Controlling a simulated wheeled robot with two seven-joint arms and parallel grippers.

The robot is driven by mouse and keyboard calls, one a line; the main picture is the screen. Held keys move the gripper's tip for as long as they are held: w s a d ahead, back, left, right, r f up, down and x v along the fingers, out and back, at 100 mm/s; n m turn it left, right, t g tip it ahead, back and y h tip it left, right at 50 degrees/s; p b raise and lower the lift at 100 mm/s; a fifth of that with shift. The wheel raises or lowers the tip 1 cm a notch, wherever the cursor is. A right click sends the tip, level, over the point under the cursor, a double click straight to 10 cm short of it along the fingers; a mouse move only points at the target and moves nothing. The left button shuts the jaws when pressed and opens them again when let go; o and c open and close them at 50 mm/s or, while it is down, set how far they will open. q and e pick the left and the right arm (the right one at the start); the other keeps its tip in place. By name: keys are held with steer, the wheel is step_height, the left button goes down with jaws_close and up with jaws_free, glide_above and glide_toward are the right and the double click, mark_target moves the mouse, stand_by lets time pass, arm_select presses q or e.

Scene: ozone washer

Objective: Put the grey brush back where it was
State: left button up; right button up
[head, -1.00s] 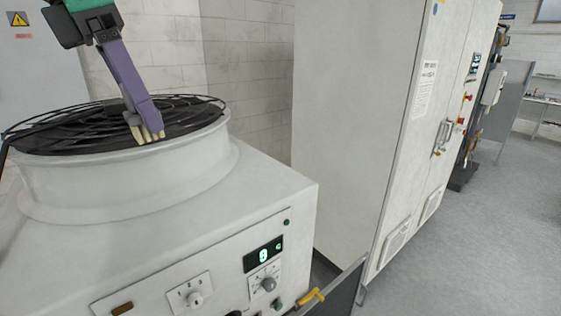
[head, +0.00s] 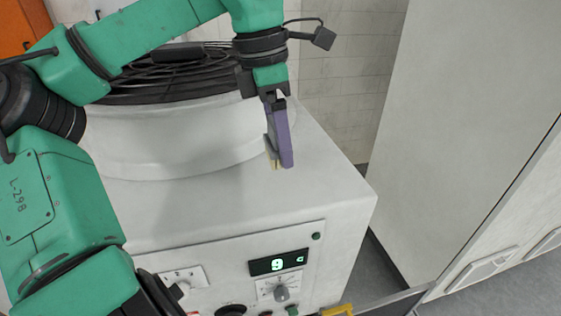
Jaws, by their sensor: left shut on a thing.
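My left gripper (head: 279,161) is above the right part of the white machine's top, in front of its round collar. Its slim purple-grey jaws point down, close together. The grey brush (head: 272,146) is mostly hidden in the jaws. Only a narrow grey strip and a pale end show, and I cannot tell exactly where brush and fingers part. I cannot tell whether the lower end touches the machine's top. My right gripper is not in view.
The white machine (head: 190,215) carries a round collar with a black fan grille (head: 150,88). A dark block (head: 178,53) shows at the grille. Its front has a green-lit display (head: 279,263) and knobs. A tall pale cabinet (head: 450,130) stands right. The machine's right top corner is clear.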

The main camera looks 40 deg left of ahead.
mark_target(271, 122)
arm_select(q)
step_height(271, 122, down, 4)
steer(key=shift+w+f+p, duration=0.1)
steer(key=shift+f+p, duration=0.05)
steer(key=shift+p, duration=0.25)
steer(key=shift+s+f, duration=0.25)
steer(key=shift+s, duration=0.05)
steer(key=o, duration=0.9)
steer(key=shift+w+f, duration=0.1)
steer(key=shift+w, duration=0.05)
steer(key=shift+o, duration=0.3)
steer(key=shift+w, duration=0.15)
steer(key=r, duration=0.4)
steer(key=s+r+b, duration=0.1)
steer(key=r, duration=0.3)
steer(key=s+a+r, duration=0.1)
steer(key=r, duration=0.3)
steer(key=shift+w, duration=0.1)
